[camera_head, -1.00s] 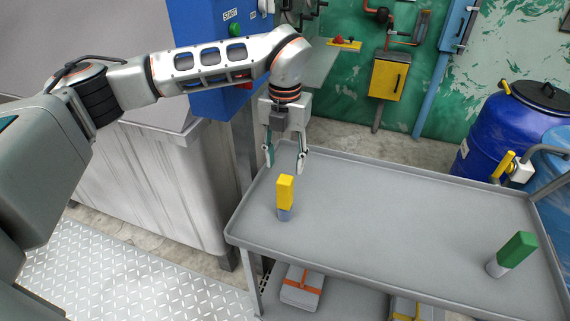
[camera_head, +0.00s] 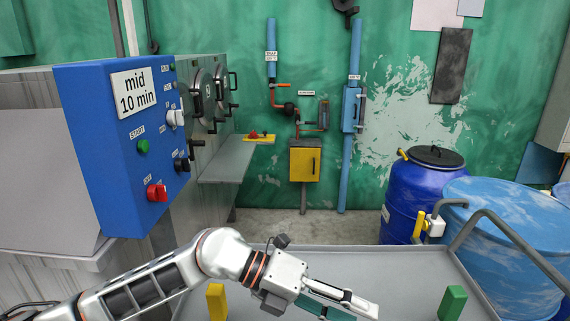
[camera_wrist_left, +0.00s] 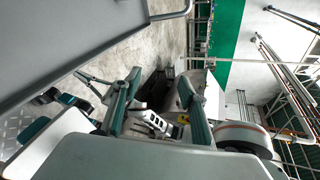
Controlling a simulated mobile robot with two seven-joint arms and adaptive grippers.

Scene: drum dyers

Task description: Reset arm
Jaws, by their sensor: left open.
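My left arm comes in low from the left in the head view. Its gripper (camera_head: 350,307) points to the right over the grey cart tray (camera_head: 400,265), between the yellow block and the green block. The fingers are apart, with nothing seen between them; they also show in the left wrist view (camera_wrist_left: 158,88). The yellow block (camera_head: 217,302) stands on the tray to the left of the gripper, beside my arm. The green block (camera_head: 453,303) is on the tray to the right, apart from the gripper. My right gripper is not seen.
A blue control panel (camera_head: 125,150) with a "mid 10 min" label stands at the left. A yellow wall box (camera_head: 304,162) hangs at the back. Blue drums (camera_head: 425,190) and a tray rail (camera_head: 520,255) are at the right. Floor shows behind the tray.

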